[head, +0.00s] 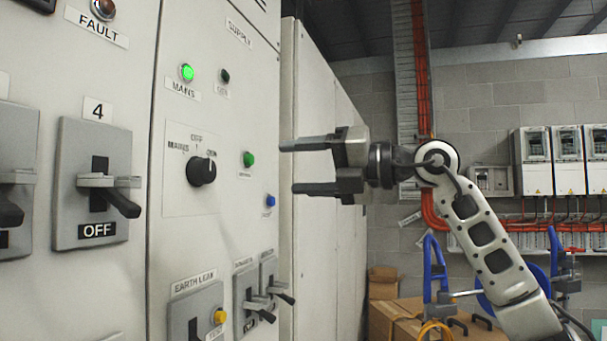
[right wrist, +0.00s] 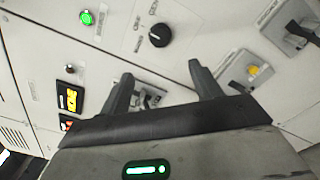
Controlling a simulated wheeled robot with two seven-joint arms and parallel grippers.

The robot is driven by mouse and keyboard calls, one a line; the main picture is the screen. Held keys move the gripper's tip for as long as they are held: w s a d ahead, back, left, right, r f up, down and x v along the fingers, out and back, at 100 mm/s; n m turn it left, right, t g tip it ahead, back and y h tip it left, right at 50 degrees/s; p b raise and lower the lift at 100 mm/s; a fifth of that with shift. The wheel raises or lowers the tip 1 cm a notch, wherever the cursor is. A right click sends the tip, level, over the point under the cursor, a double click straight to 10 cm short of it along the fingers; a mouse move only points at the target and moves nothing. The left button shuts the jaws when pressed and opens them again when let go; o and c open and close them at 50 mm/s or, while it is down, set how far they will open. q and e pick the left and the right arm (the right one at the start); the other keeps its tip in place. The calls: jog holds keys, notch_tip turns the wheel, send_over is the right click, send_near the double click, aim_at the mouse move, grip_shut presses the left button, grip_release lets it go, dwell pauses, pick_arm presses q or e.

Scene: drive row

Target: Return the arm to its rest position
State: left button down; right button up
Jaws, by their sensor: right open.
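My right gripper (head: 290,167) is open and empty in the head view, its two fingers pointing left toward the supply panel (head: 230,120). It appears apart from the panel. In the right wrist view the open fingers (right wrist: 160,80) point at the panel face, with nothing between them. My right arm (head: 480,240) comes up from the lower right, bent at the joint behind the gripper. My left gripper is not in view.
The panel carries a black rotary switch (head: 201,171), a lit green mains lamp (head: 187,72), a green button (head: 249,159) and levers, including lever 4 (head: 110,190) at OFF. Cardboard boxes (head: 395,318) and a blue-framed trolley (head: 436,268) stand behind my arm.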

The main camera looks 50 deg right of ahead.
dwell(0.4)
